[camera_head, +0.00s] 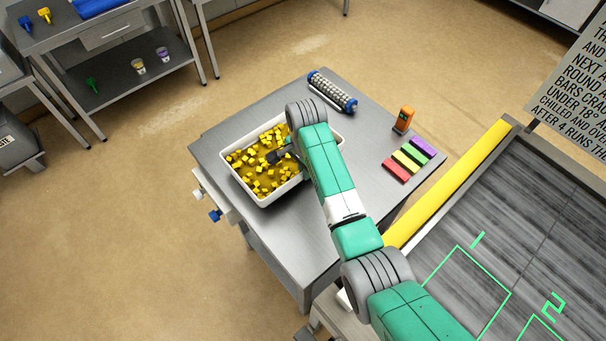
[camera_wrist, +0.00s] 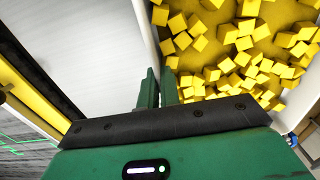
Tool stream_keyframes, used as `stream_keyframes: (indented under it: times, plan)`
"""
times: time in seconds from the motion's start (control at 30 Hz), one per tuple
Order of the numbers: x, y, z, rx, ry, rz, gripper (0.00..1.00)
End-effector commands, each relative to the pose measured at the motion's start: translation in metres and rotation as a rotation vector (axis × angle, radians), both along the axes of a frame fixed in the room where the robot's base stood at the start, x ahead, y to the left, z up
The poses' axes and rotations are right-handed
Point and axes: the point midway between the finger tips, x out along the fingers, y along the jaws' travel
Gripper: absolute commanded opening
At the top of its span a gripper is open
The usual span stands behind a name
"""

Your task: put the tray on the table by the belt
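The white tray (camera_head: 236,174) holds many small yellow cubes. It sits on the grey metal table (camera_head: 305,226) by the belt, towards the table's left side, and looks level. My gripper (camera_head: 277,156) is over the tray, and my arm hides part of the far rim. In the wrist view, the tray's wall (camera_wrist: 150,40) runs down to the two green fingertips of my gripper (camera_wrist: 160,88). The fingers are close together with the thin wall between them, cubes on one side and a pale surface on the other. Their lower contact is hidden.
A beaded roller (camera_head: 332,92), an orange device (camera_head: 404,119) and several coloured bars (camera_head: 409,160) occupy the table's far and right parts. The belt (camera_head: 500,235) with its yellow rail (camera_head: 450,182) lies to the right. A shelf bench (camera_head: 110,40) stands at upper left.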

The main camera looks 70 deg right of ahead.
Motion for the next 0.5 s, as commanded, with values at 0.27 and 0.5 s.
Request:
stream_keyframes:
  times: [0.27, 0.5]
  plan:
    - [0.009, -0.01, 0.0, -0.003, -0.002, 0.001, 0.0]
    - [0.009, -0.01, -0.034, -0.001, 0.0, 0.001, 0.0]
